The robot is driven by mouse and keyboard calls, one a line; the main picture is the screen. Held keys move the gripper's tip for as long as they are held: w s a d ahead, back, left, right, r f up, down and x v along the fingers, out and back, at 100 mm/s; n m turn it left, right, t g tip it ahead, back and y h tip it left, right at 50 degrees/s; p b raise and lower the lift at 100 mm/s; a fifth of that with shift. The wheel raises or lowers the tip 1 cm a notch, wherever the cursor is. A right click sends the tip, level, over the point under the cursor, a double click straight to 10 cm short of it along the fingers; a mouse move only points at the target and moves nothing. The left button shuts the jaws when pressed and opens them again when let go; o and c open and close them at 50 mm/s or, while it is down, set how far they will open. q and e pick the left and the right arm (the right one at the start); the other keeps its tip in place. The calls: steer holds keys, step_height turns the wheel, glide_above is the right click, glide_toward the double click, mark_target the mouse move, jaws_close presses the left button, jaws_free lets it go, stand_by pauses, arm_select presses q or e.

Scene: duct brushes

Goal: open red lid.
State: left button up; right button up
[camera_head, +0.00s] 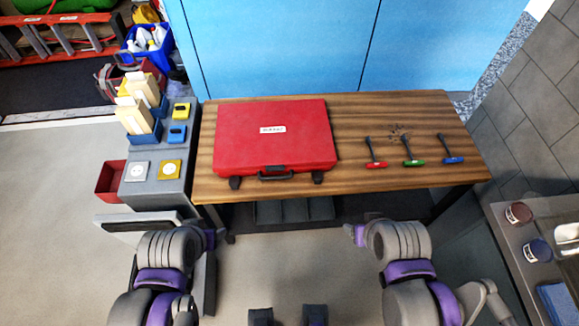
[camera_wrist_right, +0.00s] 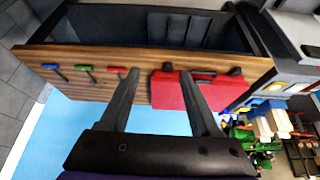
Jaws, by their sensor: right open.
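A red case with a closed red lid (camera_head: 274,132) lies flat on the wooden table, left of centre. Its black handle (camera_head: 275,175) and dark latches are on the edge facing me. In the right wrist view, which is upside down, the red case (camera_wrist_right: 182,92) shows partly behind the fingers. My right gripper (camera_wrist_right: 160,78) is open and empty, its two dark fingers spread, apart from the case. In the head view, the end of my left arm (camera_head: 212,237) is in front of the table's left side; its fingers cannot be made out.
Three brushes, red (camera_head: 376,164), green (camera_head: 413,162) and blue (camera_head: 453,160), lie on the wooden table (camera_head: 345,192) right of the case. A grey cart (camera_head: 165,195) with boxes and small blocks stands left. A counter with jars (camera_head: 518,213) is at right.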

steer(key=shift+o, duration=1.2)
steer(key=shift+f, duration=0.2)
steer(key=shift+o, duration=1.4)
steer(key=w+f+n+b, duration=0.1)
steer(key=w+d+f+n+h+b, duration=0.1)
steer(key=f+n+b, duration=0.1)
steer(key=shift+w+d+f, duration=0.15)
steer(key=shift+w+f, duration=0.05)
steer(key=shift+w, duration=0.05)
steer(key=w+f+n+t+h+b, duration=0.2)
steer(key=w+f+n+b, duration=0.2)
steer(key=w+n, duration=0.1)
arm_select(q)
step_height(320, 180, down, 24)
steer(key=s+g+b, duration=0.1)
steer(key=b, duration=1.3)
steer(key=shift+s, duration=0.15)
arm_select(e)
steer(key=n+t+y, duration=0.4)
steer(key=n+t, duration=0.7)
steer(key=n, duration=1.7)
glide_toward(275, 170)
steer(key=w, duration=0.9)
steer(key=shift+a+r, duration=0.15)
steer(key=shift+a, duration=0.05)
arm_select(q)
steer(key=shift+f, duration=0.1)
arm_select(e)
steer(key=shift+c, duration=0.2)
